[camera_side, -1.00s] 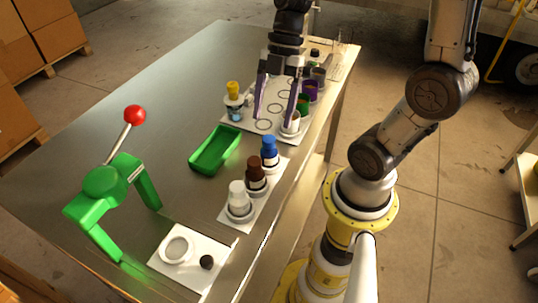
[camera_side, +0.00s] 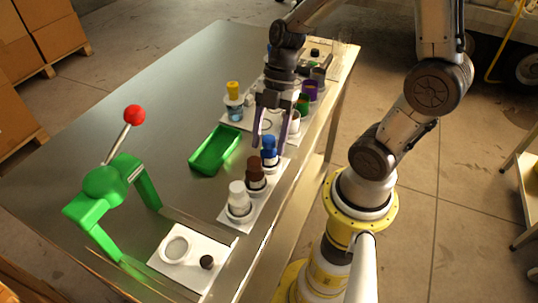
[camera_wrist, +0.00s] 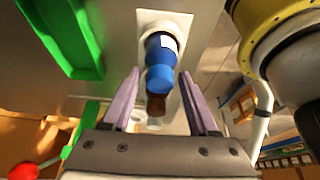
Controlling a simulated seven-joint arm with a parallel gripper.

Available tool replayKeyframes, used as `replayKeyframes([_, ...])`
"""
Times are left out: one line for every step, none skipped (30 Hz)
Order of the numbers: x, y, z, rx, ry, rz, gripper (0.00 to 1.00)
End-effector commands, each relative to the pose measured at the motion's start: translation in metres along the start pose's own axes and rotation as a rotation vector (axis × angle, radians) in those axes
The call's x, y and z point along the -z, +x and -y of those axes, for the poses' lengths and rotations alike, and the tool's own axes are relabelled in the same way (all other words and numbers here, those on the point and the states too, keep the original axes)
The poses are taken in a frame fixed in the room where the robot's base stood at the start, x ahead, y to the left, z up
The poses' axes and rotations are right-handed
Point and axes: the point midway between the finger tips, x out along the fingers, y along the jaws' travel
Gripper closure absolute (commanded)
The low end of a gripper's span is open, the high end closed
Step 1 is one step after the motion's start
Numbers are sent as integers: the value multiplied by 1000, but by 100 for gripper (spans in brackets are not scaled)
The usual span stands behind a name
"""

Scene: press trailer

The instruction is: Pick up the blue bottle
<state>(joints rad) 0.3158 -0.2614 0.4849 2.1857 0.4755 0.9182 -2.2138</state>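The blue bottle (camera_side: 269,151) stands upright at the far end of a white plate, in a row with a brown bottle (camera_side: 255,174) and a white bottle (camera_side: 239,199). In the wrist view the blue bottle (camera_wrist: 161,62) shows its blue cap and part of a white label, between and beyond my two purple fingers. My gripper (camera_side: 269,143) is open and empty, with its fingertips just above and around the blue cap. Whether a finger touches the bottle cannot be told. The wrist view also shows the brown bottle (camera_wrist: 155,105) partly hidden behind the blue one.
A green tray (camera_side: 215,150) lies left of the bottles. A green press (camera_side: 105,185) with a red-knobbed lever stands at the left. Behind my gripper, a yellow-topped bottle (camera_side: 233,97) and several coloured cups stand on a sheet. Bare table lies at the far left.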

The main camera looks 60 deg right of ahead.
Motion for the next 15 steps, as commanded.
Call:
replayKeyframes([0,0,0,0,0,0,51])
replayKeyframes([0,0,0,0,0,0,56])
replayKeyframes([0,0,0,-1,0,0,64])
replayKeyframes([0,0,0,-1,0,0,69])
replayKeyframes([0,0,0,-1,0,0,74])
replayKeyframes([0,0,0,-1,0,0,82])
replayKeyframes([0,0,0,-1,0,0,87])
replayKeyframes([0,0,0,-1,0,0,92])
replayKeyframes([0,0,0,-1,0,0,100])
replayKeyframes([0,0,0,-1,0,0,100])
replayKeyframes([0,0,0,-1,0,0,100])
replayKeyframes([0,0,0,-1,0,0,100])
replayKeyframes([0,0,0,-1,0,0,100])
replayKeyframes([0,0,0,-1,0,1,100])
replayKeyframes([0,0,0,-1,0,1,100])
